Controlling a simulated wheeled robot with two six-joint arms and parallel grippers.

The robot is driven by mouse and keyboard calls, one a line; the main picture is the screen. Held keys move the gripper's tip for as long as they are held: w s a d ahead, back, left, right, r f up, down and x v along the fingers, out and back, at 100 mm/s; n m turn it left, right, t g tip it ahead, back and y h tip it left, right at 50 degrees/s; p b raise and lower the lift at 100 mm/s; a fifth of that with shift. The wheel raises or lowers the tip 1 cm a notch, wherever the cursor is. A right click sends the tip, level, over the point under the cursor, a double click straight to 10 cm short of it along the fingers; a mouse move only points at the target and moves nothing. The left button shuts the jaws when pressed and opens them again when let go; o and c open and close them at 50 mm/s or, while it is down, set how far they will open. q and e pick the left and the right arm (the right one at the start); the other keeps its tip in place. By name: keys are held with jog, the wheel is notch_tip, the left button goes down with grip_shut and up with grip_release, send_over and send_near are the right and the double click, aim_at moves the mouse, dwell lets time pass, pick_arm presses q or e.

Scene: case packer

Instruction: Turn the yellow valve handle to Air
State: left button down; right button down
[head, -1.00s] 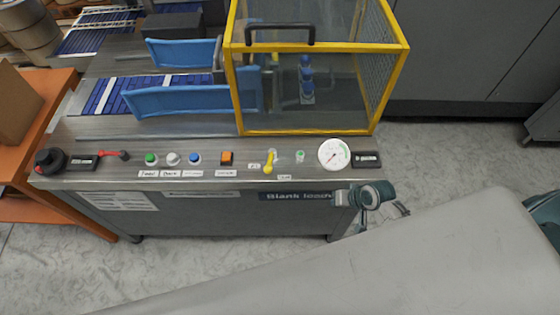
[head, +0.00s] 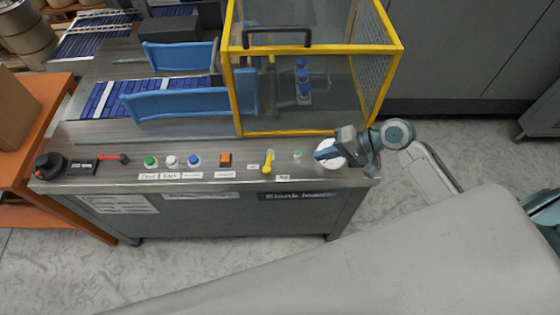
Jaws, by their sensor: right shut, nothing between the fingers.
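The yellow valve handle (head: 267,167) stands on the console top, right of the orange button. My left gripper is not in view.
A green button (head: 297,155) lies between the handle and my right gripper. Round buttons, an orange square button (head: 225,159) and a red lever (head: 112,158) are to the left. A yellow-framed guard (head: 312,133) stands behind. The white gauge (head: 336,162) is partly hidden.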

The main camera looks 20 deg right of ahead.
jog(key=shift+a+f, duration=0.1)
jog(key=p, duration=0.3)
send_near(269, 165)
jog(key=x, duration=0.4)
jog(key=shift+w+f, duration=0.1)
jog(key=shift+f, duration=0.5)
jog(key=shift+w+a+f+p, duration=0.25)
jog(key=shift+w+a+p, duration=0.05)
jog(key=shift+a, duration=0.3)
jog(key=shift+a, duration=0.1)
jog(key=shift+w, duration=0.1)
jog(key=shift+a+m+t+p, duration=0.15)
jog(key=shift+m+t+p, duration=0.15)
jog(key=shift+m, duration=0.1)
